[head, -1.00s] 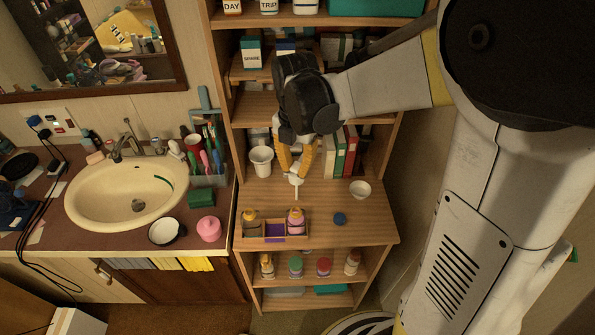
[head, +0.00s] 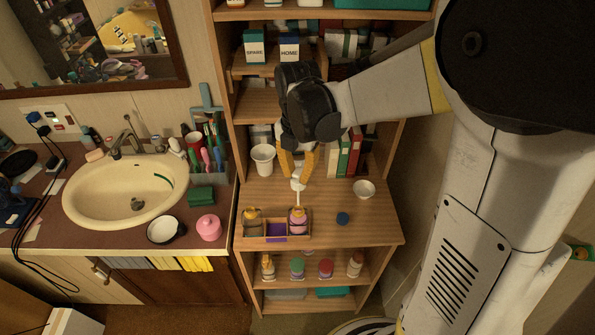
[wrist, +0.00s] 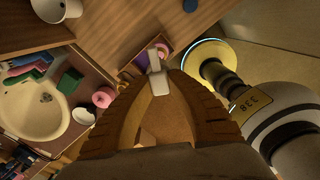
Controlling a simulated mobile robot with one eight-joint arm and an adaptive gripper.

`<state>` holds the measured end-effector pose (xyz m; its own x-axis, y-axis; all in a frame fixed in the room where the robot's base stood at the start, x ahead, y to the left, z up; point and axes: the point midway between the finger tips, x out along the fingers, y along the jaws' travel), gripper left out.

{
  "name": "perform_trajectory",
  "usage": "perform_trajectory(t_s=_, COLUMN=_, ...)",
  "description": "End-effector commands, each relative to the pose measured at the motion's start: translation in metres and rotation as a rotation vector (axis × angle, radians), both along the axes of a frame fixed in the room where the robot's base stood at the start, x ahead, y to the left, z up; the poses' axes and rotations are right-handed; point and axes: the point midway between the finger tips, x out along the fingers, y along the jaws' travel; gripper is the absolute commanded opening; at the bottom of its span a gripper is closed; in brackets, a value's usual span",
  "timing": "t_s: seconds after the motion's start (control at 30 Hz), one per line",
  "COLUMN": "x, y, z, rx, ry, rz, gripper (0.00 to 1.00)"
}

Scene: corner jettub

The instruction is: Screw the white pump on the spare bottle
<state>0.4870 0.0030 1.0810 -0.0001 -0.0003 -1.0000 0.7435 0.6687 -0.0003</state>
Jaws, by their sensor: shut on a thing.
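My gripper (head: 298,176) is shut on the white pump (head: 298,185) by its upper part, with the thin tube hanging down. The pump also shows between the yellow fingers in the wrist view (wrist: 157,75). Below it, a wooden tray (head: 263,239) stands on the shelf unit's worktop. A pink-purple bottle (head: 298,222) stands in the tray's right compartment and an amber bottle (head: 251,225) in the left one; the middle has a purple floor. The tube's lower end is just above or at the pink-purple bottle; I cannot tell whether it is inside. No label shows which bottle is the spare.
A blue cap (head: 342,219) and a white bowl (head: 364,189) are on the worktop to the right. A white cup (head: 263,158) and upright books (head: 345,155) stand behind. Boxes marked SPARE (head: 254,47) and HOME (head: 289,47) are on the upper shelf. Several bottles sit below.

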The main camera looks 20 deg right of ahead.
Motion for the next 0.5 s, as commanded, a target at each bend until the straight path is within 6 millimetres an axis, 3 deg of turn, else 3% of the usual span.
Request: perform_trajectory(t_s=0.5, x=0.000, y=0.000, z=-0.049, rx=0.000, ry=0.000, rz=0.000, gripper=0.00)
